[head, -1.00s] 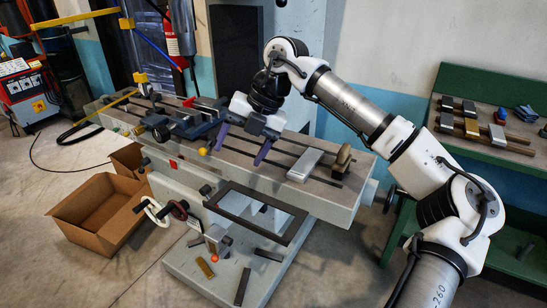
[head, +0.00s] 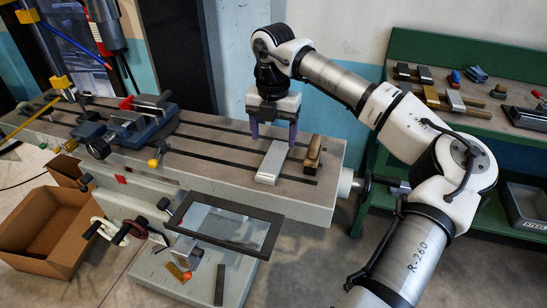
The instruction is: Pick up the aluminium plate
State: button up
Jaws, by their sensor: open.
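The aluminium plate (head: 271,164), a silvery grey flat bar, lies on the slotted machine table (head: 205,163), left of a brown block. My gripper (head: 272,138) points down with its two purple fingers apart, over the far end of the plate. One finger is to the left of the plate and the other to its right. Nothing is held. I cannot tell how high the fingertips are above the table.
A wooden-handled brown block (head: 313,152) stands close right of the plate. A blue vise (head: 134,124) is clamped on the table's left part. A green bench (head: 480,117) with several metal pieces stands at right. A cardboard box (head: 50,228) sits on the floor.

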aim_at(273, 160)
jog(key=shift+f+p, duration=1.35)
jog(key=shift+f, duration=2.1)
jog(key=shift+c, duration=0.4)
jog(key=c, duration=1.3)
jog(key=shift+r, duration=0.1)
notch_tip(273, 160, up, 17)
jog(key=b, duration=0.4)
jog(key=shift+r, duration=0.1)
jog(key=o, duration=0.6)
grip_shut()
